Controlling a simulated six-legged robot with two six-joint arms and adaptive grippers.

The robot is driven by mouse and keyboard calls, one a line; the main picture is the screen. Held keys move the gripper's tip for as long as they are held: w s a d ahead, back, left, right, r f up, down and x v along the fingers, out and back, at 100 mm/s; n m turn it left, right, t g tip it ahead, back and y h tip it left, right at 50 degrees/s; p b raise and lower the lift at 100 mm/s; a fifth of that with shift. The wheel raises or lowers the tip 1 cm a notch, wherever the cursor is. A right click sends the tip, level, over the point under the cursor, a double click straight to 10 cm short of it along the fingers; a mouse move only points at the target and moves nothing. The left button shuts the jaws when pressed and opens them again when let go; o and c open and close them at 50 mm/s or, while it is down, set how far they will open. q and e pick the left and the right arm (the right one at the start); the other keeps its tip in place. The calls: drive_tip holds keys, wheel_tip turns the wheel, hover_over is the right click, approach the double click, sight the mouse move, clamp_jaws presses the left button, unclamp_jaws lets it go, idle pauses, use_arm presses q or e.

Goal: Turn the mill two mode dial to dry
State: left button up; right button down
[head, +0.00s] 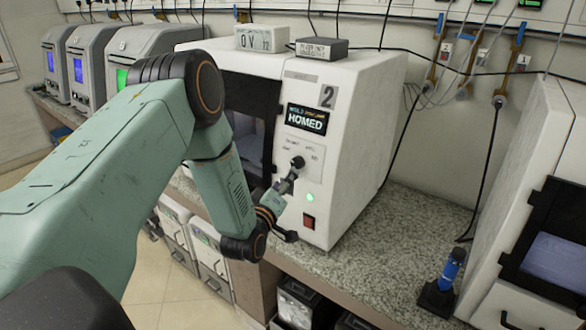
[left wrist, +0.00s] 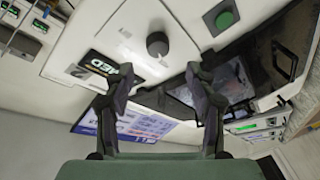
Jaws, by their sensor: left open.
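Mill two (head: 362,110) is the white machine with a "2" label and a small display reading HOMED. Its mode dial (head: 298,162) is a dark round knob on the front panel, below the display. The small labels around it are too blurred to read, and I cannot tell which one it points to. My left gripper (head: 289,180) is just in front of the dial, partly overlapping it in the head view. In the left wrist view the gripper (left wrist: 157,74) is open and empty, and the dial (left wrist: 157,44) shows beyond the gap between its fingertips. My right gripper is not in view.
Mill two's dark door (head: 255,118) is left of the panel. A blue-handled tool (head: 450,270) stands on the speckled counter (head: 400,235). Another white machine (head: 520,165) is at right.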

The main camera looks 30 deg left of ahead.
sight(296, 165)
use_arm(q)
drive_tip(key=x, duration=0.6)
drive_tip(key=shift+w+p, duration=0.1)
drive_tip(key=shift+p, duration=0.25)
drive_tip(key=shift+w+a, duration=0.1)
drive_tip(key=shift+w, duration=0.4)
drive_tip(key=shift+d+r, duration=0.1)
drive_tip(key=shift+d, duration=0.15)
drive_tip(key=shift+s, duration=0.1)
drive_tip(key=shift+a, duration=0.25)
drive_tip(key=c, duration=0.4)
drive_tip(key=shift+d, duration=0.15)
drive_tip(key=c, duration=0.7)
